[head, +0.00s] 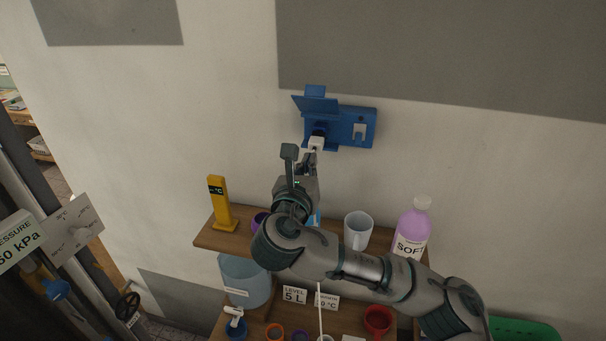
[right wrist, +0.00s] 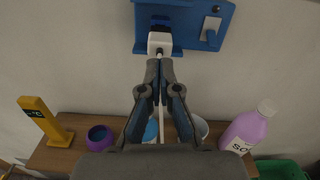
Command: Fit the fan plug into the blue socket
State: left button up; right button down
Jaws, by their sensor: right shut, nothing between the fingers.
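The blue socket (head: 357,126) is fixed to the wall with its flap (head: 316,104) raised; its lower part shows in the right wrist view (right wrist: 185,20). The white fan plug (head: 316,144) sits at the socket's left opening, under the flap, and it also shows in the right wrist view (right wrist: 160,42). How deep it sits is hard to tell. A thin white cable runs down from it. My right gripper (head: 309,160) is just below the plug, its fingertips (right wrist: 160,64) together and holding nothing. My left gripper is out of view.
A wooden shelf (head: 205,239) below carries a yellow thermometer (head: 220,205), a purple pot (right wrist: 99,137), a white cup (head: 358,230) and a lilac softener bottle (head: 412,228). A switch (head: 359,131) is on the socket's right side. The wall around is clear.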

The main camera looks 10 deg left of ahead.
jog(key=shift+w+a, duration=0.15)
jog(key=shift+w, duration=1.6)
jog(key=shift+w, duration=0.25)
jog(key=shift+s, duration=0.15)
jog(key=shift+s, duration=0.6)
send_near(314, 148)
jog(key=shift+s+a+f, duration=0.1)
jog(key=shift+s+f, duration=0.05)
jog(key=shift+s, duration=0.9)
jog(key=shift+w, duration=0.1)
